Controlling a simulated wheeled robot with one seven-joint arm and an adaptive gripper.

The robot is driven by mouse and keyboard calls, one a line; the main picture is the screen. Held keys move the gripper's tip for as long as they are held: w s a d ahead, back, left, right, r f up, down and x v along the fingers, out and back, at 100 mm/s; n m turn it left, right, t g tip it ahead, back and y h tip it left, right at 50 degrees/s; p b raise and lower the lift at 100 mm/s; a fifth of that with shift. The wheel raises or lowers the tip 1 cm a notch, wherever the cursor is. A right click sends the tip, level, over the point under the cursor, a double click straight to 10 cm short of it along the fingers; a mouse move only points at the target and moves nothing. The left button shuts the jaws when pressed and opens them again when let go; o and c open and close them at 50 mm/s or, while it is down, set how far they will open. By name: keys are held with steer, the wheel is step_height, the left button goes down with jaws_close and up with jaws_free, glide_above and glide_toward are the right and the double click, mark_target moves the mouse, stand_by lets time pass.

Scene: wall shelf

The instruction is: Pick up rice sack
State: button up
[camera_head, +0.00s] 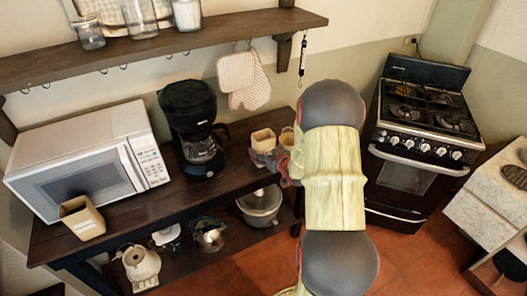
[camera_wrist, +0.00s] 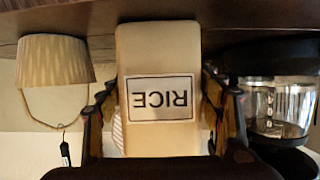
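A tan rice sack (camera_wrist: 160,50) with a white label reading RICE, upside down in the wrist view, fills the middle of that view. In the head view the sack (camera_head: 263,137) is at the right end of the wooden table. My gripper (camera_wrist: 160,95) has one finger on each side of it, with narrow gaps at the sides; firm contact does not show. In the head view my gripper (camera_head: 272,160) is close to the sack, partly hidden by my arm.
A black coffee maker (camera_head: 193,130) stands left of the gripper, and a small cup-like item (camera_head: 287,138) is beside the sack. The white microwave (camera_head: 88,160) fills the table's left. An upper shelf (camera_head: 180,42) with jars and hanging mitts (camera_head: 243,80) is above. The stove (camera_head: 420,130) is right.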

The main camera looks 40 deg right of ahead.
steer(key=c, duration=1)
steer(key=shift+r, duration=0.2)
steer(key=shift+c, duration=0.2)
steer(key=shift+r+p, duration=0.4)
steer(key=shift+r, duration=0.25)
steer(key=s+r+p, duration=0.5)
steer(key=s+r, duration=0.6)
steer(key=s, duration=0.3)
steer(key=shift+a+r, duration=0.2)
steer(key=shift+a, duration=0.05)
